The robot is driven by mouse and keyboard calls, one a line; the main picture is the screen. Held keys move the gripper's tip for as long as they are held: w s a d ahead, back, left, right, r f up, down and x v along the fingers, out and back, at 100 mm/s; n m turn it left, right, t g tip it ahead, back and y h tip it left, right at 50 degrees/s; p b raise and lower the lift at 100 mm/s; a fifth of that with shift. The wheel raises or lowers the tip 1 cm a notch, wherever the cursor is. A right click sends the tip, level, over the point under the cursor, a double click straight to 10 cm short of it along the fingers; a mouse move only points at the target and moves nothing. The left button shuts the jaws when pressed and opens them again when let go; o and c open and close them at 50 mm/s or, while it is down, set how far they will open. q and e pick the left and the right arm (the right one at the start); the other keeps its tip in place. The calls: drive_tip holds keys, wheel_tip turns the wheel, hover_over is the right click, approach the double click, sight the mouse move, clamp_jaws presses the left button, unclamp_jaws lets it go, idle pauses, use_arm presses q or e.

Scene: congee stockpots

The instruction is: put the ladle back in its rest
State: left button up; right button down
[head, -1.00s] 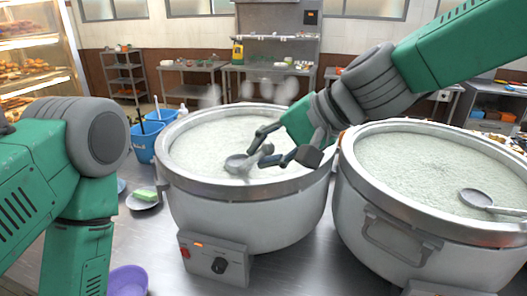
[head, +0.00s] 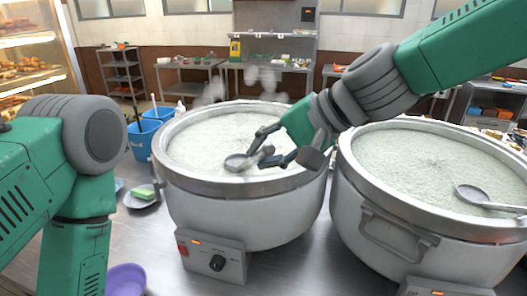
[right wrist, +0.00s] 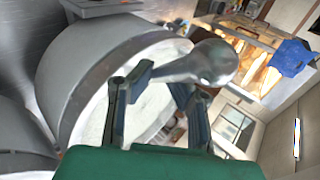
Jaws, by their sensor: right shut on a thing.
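My right gripper (head: 266,150) is shut on a metal ladle (head: 237,162) over the left pot (head: 245,205) of pale congee. The ladle's bowl points left, near the congee surface; I cannot tell whether it touches. In the right wrist view the ladle (right wrist: 208,64) shows as a shiny rounded bowl between and beyond the fingers of the gripper (right wrist: 158,88). The gripper hides most of its handle. A second ladle (head: 474,195) lies in the right pot (head: 410,215). My left arm is at the left, with its gripper out of view. I cannot make out a ladle rest.
The pots stand close together on a metal counter (head: 160,240). A dish (head: 136,202) with a green sponge (head: 145,194), a purple bowl (head: 126,280) and blue buckets (head: 143,142) are left of the left pot. Steam rises behind it.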

drive_tip(key=shift+f, duration=0.1)
drive_tip(key=c, duration=1.4)
unclamp_jaws()
drive_tip(key=shift+c, duration=0.2)
drive_tip(key=v, duration=1.2)
drive_tip(key=shift+a, duration=0.1)
